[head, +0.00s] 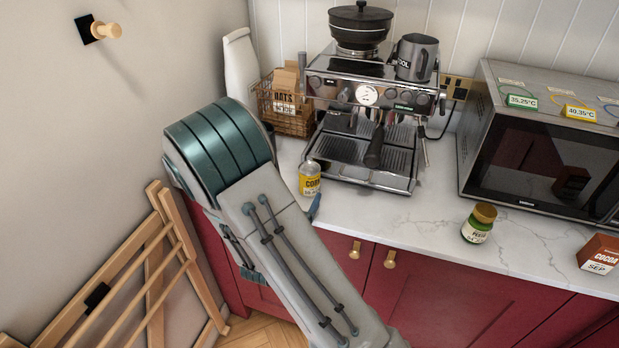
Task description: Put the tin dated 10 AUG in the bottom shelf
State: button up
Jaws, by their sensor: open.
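A small tin with a yellow CORN label (310,180) stands upright on the white counter, left of the coffee machine. Small dark print sits below the word on its label, but I cannot read the date surely. My arm reaches across the view in front of the counter and hides most of my gripper. Only a blue-grey tip of my gripper (315,207) shows just below the tin, at the arm's right edge. I cannot tell whether it touches the tin. No bottom shelf is visible; the red cabinet doors (440,295) below the counter are shut.
A coffee machine (370,120) stands behind the tin, with a wire basket (290,115) at its left. A microwave (545,140), a green jar (479,223) and a cocoa box (600,255) marked SEP are to the right. A wooden rack (150,270) leans at the left wall.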

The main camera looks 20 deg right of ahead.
aim_at(306, 180)
jog(key=x, duration=0.3)
jog(key=shift+w+d+r, duration=0.1)
jog(key=shift+w, duration=0.1)
jog(key=x, duration=0.1)
jog(key=p+x, duration=0.1)
jog(key=x, duration=0.1)
jog(key=p+x, duration=0.1)
jog(key=shift+w+d+r, duration=0.25)
jog(key=shift+d+r, duration=0.1)
jog(key=shift+r, duration=0.05)
jog(key=shift+w+d+f, duration=0.1)
jog(key=shift+w, duration=0.15)
jog(key=c, duration=1.3)
